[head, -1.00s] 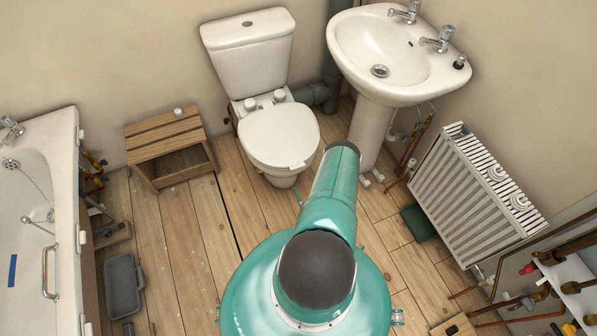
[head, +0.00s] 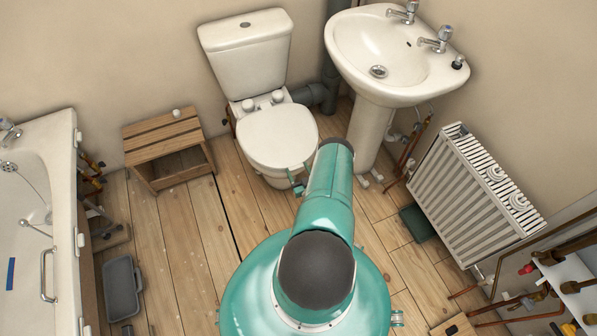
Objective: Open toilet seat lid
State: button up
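The toilet (head: 247,58) stands against the back wall, left of the basin. Its white seat lid (head: 276,136) is down over the bowl, with two round hinge caps at its back edge. My teal arm reaches forward from the bottom of the view towards the lid's front right. A small part of my gripper (head: 297,178) shows at the lid's front edge, beside the arm. I cannot tell whether it touches the lid or whether its fingers are open. The rest of the gripper is hidden behind the arm.
A wooden step stool (head: 166,150) stands left of the toilet. A pedestal basin (head: 393,55) stands close on the right, with a radiator (head: 475,195) beyond it. A bathtub (head: 38,230) lines the left side. A grey case (head: 122,288) lies on the floorboards. Floor before the stool is clear.

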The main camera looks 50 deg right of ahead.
jog(key=c, duration=0.8)
jog(key=shift+r, duration=0.15)
